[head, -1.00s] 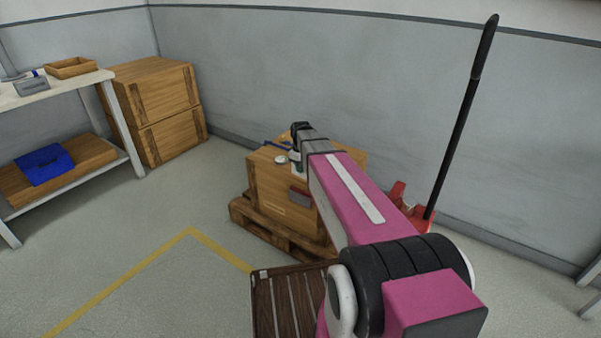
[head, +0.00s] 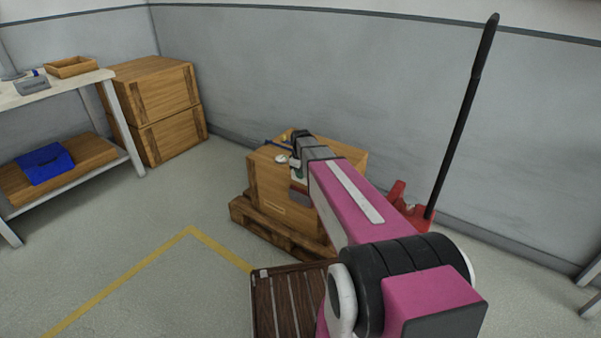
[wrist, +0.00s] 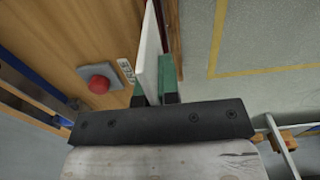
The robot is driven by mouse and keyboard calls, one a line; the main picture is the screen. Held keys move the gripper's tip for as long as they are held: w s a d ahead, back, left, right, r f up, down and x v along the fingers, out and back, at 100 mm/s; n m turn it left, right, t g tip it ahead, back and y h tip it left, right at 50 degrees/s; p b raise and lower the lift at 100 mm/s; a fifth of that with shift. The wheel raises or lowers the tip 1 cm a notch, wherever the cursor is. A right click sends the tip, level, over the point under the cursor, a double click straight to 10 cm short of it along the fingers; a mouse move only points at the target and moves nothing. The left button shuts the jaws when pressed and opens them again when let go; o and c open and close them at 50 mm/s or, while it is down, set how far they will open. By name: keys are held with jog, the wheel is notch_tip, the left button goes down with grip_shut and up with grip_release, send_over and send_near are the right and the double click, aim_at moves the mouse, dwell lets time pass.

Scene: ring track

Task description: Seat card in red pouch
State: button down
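My gripper (wrist: 152,92) is shut on a thin white card (wrist: 149,55), held between its green fingertips and seen nearly edge-on in the wrist view. In the head view my gripper (head: 297,168) is at the near upper edge of a wooden crate. The red pouch (head: 298,187) is on the crate's near side, directly below my gripper and partly covered by it. In the wrist view a dark red strip (wrist: 174,28), probably the pouch, is close to the card's right. I cannot tell whether the card's lower edge is inside the pouch.
The crate (head: 265,187) stands on a pallet (head: 262,223). A red button (wrist: 98,84), a label (wrist: 125,70) and a blue bar (wrist: 30,85) are on its top. A red pallet jack (head: 405,205) is behind my arm. A shelf table (head: 80,88) stands left; floor between is clear.

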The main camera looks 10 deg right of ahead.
aim_at(300, 182)
jog(key=shift+f, duration=2.15)
jog(key=shift+f, duration=0.2)
jog(key=shift+s+f, duration=0.1)
jog(key=shift+f, duration=0.3)
dwell(1.5)
